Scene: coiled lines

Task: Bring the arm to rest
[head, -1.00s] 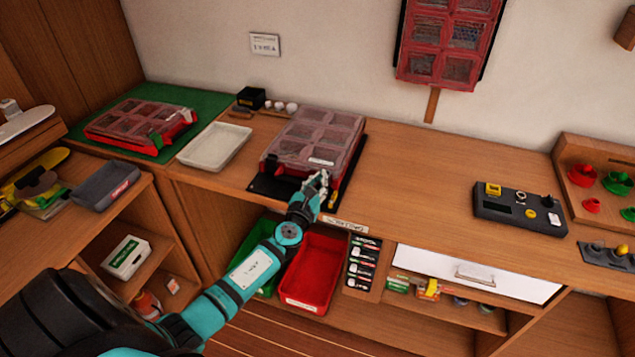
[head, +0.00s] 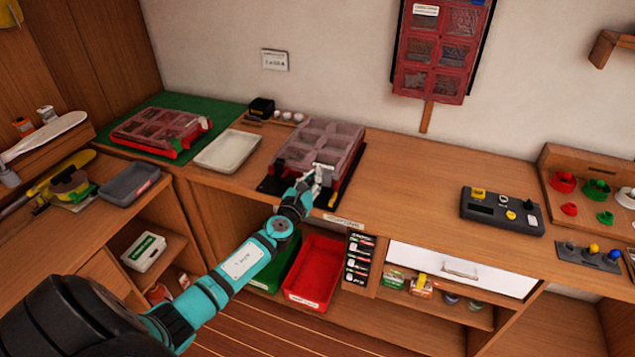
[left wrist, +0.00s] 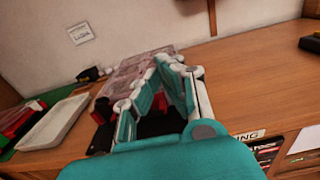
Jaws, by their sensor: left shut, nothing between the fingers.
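My left arm comes in from the left in the head view, teal and black. Its left gripper (head: 314,178) is shut and empty, at the front right edge of a red case with a clear compartment lid (head: 318,146). The case sits on a black mat (head: 272,186) on the wooden bench. In the left wrist view the gripper (left wrist: 170,68) covers part of the case (left wrist: 130,72). Whether the fingertips touch the case I cannot tell. My right gripper is not in view.
A white tray (head: 228,150) and a second red case (head: 160,133) on a green mat stand left. A black control box (head: 501,211) is right. Red bin (head: 316,272) and white drawer (head: 461,270) sit below the bench edge. The bench between case and control box is clear.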

